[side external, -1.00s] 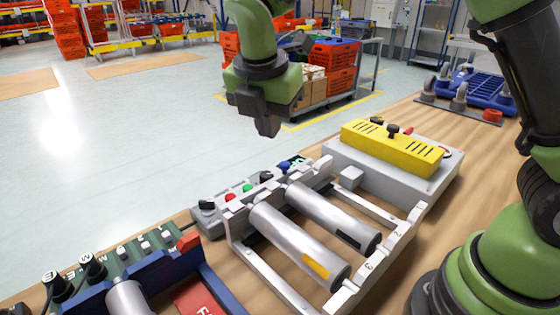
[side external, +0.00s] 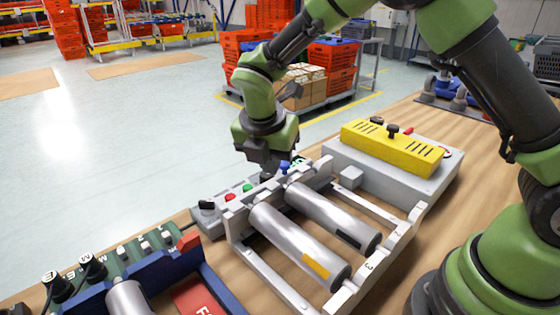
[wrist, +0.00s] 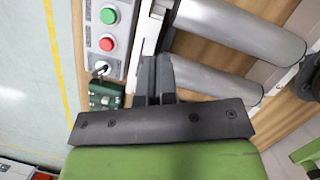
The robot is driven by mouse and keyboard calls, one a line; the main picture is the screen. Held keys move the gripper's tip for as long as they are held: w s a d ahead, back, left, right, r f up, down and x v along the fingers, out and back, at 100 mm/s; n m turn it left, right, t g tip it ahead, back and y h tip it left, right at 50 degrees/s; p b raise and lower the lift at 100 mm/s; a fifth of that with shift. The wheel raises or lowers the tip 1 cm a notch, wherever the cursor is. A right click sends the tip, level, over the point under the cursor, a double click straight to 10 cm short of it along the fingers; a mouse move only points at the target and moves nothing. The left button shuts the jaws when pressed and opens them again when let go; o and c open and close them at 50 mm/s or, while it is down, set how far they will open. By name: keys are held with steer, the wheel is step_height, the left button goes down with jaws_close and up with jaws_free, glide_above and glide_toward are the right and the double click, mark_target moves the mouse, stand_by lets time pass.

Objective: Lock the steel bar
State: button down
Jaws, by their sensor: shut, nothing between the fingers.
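Two steel bars lie side by side across a light grey frame (side external: 262,267). One bar (side external: 290,240) has a yellow label at its near end, the other bar (side external: 325,212) a black one. Both bars show in the wrist view, the upper one (wrist: 240,32) and the lower one (wrist: 215,85).
A grey control box (side external: 208,213) with red and green buttons runs along the frame's far side; it shows in the wrist view (wrist: 92,55) too. A yellow-topped grey unit (side external: 390,147) stands to the right. A blue fixture (side external: 205,285) is at the left front.

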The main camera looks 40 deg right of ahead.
mark_target(278, 186)
steer(key=d+f, duration=0.1)
steer(key=w+d+f, duration=0.1)
steer(key=shift+w+d+f, duration=0.15)
steer(key=shift+d+f, duration=0.2)
steer(key=shift+d, duration=0.05)
steer(key=shift+w+d+f, duration=0.1)
steer(key=shift+w+d, duration=0.3)
steer(key=shift+d, duration=0.25)
steer(key=shift+d, duration=0.1)
steer(key=d, duration=0.3)
steer(key=shift+d, duration=0.4)
